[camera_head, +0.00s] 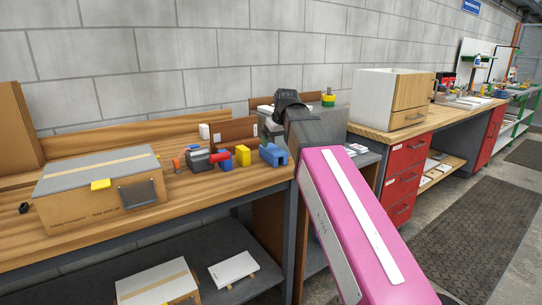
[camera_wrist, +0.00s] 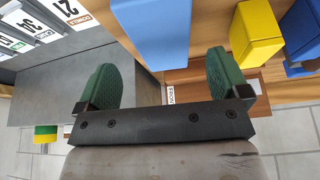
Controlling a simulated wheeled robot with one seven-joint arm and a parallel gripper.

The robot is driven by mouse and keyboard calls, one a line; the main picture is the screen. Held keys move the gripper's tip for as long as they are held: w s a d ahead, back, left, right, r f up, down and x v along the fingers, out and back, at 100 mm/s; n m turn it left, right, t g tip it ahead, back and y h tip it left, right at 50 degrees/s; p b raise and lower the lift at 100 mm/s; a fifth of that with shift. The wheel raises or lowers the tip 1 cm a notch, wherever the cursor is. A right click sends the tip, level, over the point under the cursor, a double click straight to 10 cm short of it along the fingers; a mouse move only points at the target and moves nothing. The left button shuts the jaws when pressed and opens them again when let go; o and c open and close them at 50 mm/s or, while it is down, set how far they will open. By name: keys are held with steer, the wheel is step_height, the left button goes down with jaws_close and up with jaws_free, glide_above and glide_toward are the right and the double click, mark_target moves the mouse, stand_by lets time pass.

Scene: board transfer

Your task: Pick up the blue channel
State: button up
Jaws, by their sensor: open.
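The blue channel (camera_head: 273,154) sits on the wooden bench near its right end in the head view, just below my wrist. In the wrist view a light blue piece (camera_wrist: 152,30), apparently this channel, fills the top centre, partly cut off by the frame edge. My gripper (camera_wrist: 165,68) has two green fingers standing wide apart, one on each side of the blue piece's lower end. Bare gaps show between each finger and the piece, and nothing is gripped. How deep the fingers reach around it I cannot tell. The head view mostly hides the fingers behind my arm.
A yellow block (camera_head: 243,155) stands close left of the channel, also in the wrist view (camera_wrist: 257,32), with another blue piece (camera_wrist: 302,32) beyond. A cardboard box (camera_head: 100,187) lies farther left. A grey surface with numbered cards (camera_wrist: 55,75) lies left of my gripper.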

mark_target(273, 149)
steer(key=shift+a+x, duration=0.2)
steer(key=shift+x, duration=3.3)
steer(key=c, duration=1)
